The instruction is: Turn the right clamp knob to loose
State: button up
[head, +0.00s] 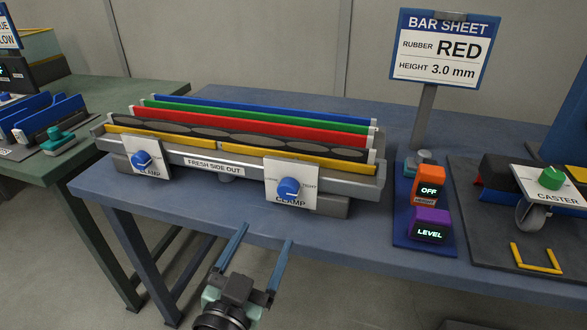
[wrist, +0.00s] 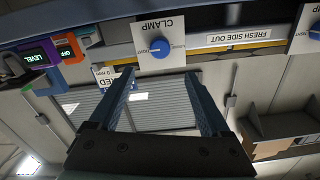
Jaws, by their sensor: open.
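The right clamp knob (head: 289,188) is a blue round knob on a white CLAMP plate (head: 302,170) at the right front of the grey bar holder. The word TIGHT is on the plate's right side. In the wrist view, which is upside down, the knob (wrist: 159,48) shows a pale mark that seems to point left, the TIGHT side. My gripper (head: 264,236) is open and empty, in front of and below the knob, apart from it. In the wrist view the fingertips (wrist: 159,74) spread to both sides just short of the knob.
The left clamp knob (head: 141,160) is on the same holder (head: 370,190), which carries blue, green, red and yellow bars. An orange OFF box (head: 428,188), a purple LEVEL box (head: 430,224) and a caster fixture (head: 550,185) stand to the right. The BAR SHEET sign (head: 443,50) stands behind.

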aim_at(287, 193)
jog(key=x, duration=1.3)
jog(key=shift+s+f, duration=0.1)
grip_shut()
